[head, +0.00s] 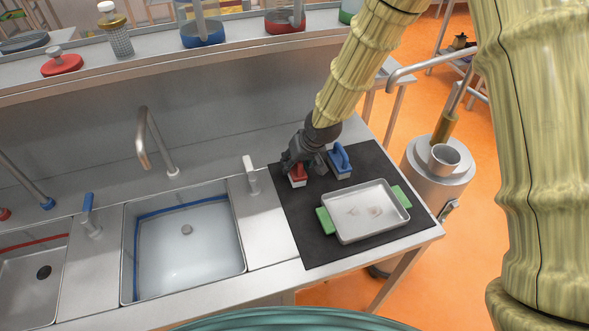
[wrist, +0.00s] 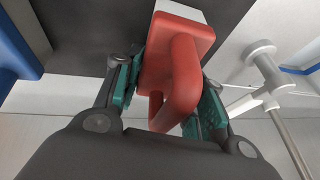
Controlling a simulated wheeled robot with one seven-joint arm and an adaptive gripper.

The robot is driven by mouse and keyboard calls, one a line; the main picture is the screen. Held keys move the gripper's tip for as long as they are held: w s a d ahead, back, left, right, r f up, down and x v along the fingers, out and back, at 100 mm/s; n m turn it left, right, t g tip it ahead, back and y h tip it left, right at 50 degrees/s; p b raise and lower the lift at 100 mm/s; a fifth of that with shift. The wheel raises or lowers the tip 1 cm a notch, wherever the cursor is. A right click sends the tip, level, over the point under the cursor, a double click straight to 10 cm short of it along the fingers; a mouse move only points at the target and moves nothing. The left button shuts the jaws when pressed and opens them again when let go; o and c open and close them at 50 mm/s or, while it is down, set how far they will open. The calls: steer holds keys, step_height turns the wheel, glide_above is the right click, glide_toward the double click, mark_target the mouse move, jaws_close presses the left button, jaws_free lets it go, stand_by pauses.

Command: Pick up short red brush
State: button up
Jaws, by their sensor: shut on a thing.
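The short red brush (head: 298,176) is on the black mat (head: 294,213) near the mat's far left corner, with a red handle and a pale bristle block below. My gripper (head: 305,163) is over it. In the wrist view the red brush (wrist: 178,60) sits between the teal finger pads of my gripper (wrist: 165,95), which is shut on its handle. Whether the bristles touch the mat cannot be told.
A blue brush (head: 340,161) stands close on the right; it also shows in the wrist view (wrist: 15,50). A metal tray (head: 366,228) with green handles lies in front. A white tap lever (head: 251,172) and the sink (head: 187,250) are to the left.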

steer(key=shift+r+b, duration=0.55)
steer(key=shift+r, duration=0.25)
steer(key=shift+w+r+b, duration=0.1)
steer(key=shift+r+b, duration=0.35)
steer(key=shift+r, duration=0.4)
steer(key=s+a+b, duration=0.1)
steer(key=s, duration=0.4)
steer(key=s+a+r+b, duration=0.1)
steer(key=s+b, duration=0.1)
steer(key=s, duration=0.3)
steer(key=s+a+b, duration=0.1)
steer(key=s+b, duration=0.1)
steer(key=s, duration=0.3)
steer(key=shift+s+a+r, duration=0.35)
steer(key=shift+s, duration=0.05)
